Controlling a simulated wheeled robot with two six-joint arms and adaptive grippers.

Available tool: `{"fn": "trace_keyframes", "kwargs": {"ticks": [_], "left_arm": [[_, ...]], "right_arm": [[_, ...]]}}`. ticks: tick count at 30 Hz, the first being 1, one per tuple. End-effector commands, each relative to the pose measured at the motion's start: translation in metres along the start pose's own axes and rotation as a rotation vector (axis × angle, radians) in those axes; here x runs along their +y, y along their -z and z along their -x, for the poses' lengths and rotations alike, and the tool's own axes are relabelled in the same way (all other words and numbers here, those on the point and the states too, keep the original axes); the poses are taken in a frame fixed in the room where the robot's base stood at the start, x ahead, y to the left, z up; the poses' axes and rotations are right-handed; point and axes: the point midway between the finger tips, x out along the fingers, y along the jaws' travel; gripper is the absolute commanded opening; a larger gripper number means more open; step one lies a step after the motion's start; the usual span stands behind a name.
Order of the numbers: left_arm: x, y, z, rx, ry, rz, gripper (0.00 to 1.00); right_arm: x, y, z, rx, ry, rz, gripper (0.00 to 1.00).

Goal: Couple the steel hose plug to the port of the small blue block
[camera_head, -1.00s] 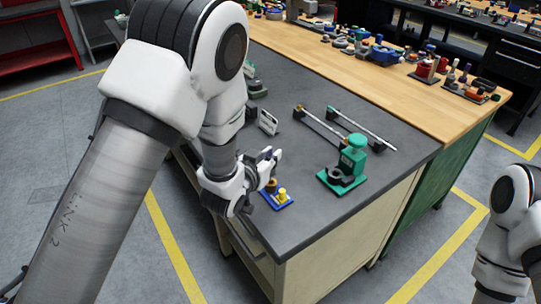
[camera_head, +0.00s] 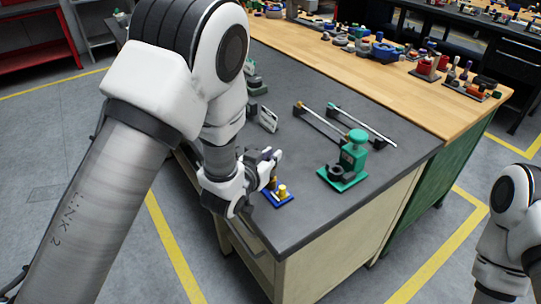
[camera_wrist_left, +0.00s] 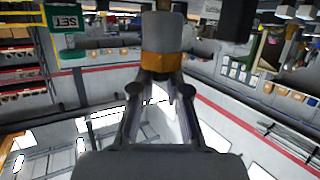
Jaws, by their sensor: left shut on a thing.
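The small blue block (camera_head: 285,203) lies near the front edge of the grey bench top, with a yellow post (camera_head: 282,191) on it. My left gripper (camera_head: 272,162) is over the left side of the block. In the left wrist view its fingers (camera_wrist_left: 162,88) are shut on a grey cylinder with an orange band (camera_wrist_left: 165,62), which looks like the steel hose plug. In the head view the plug is mostly hidden by the fingers, so I cannot tell whether it touches the port. My right gripper is out of view.
A green press-like fixture (camera_head: 353,153) with a dark ring stands to the right on the bench. Two rails (camera_head: 360,128) lie behind it. Bare grey top lies between the block and the green fixture.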

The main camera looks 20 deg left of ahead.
Motion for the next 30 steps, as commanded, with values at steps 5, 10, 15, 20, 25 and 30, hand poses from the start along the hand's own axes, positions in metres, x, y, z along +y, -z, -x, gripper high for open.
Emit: {"fn": "trace_keyframes", "kwargs": {"ticks": [5, 10, 15, 20, 25, 30], "left_arm": [[0.000, -0.005, -0.002, 0.001, 0.000, 0.000, 0.00], [0.000, -0.009, -0.003, 0.001, 0.000, 0.000, 0.00], [0.000, -0.013, -0.004, 0.001, 0.000, 0.000, 0.00], [0.000, -0.017, -0.005, 0.001, 0.000, 0.000, 0.00], [0.000, -0.016, -0.005, 0.001, 0.000, 0.000, 0.44], [0.000, -0.016, -0.005, 0.001, 0.000, 0.000, 0.44]], "right_arm": [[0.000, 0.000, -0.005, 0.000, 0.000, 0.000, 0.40], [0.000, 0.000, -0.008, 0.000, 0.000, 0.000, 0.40], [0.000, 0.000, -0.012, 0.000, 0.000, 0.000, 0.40], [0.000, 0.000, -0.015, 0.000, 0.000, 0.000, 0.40], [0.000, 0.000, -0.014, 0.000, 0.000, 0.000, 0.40], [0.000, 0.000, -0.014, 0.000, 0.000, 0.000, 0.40]]}}
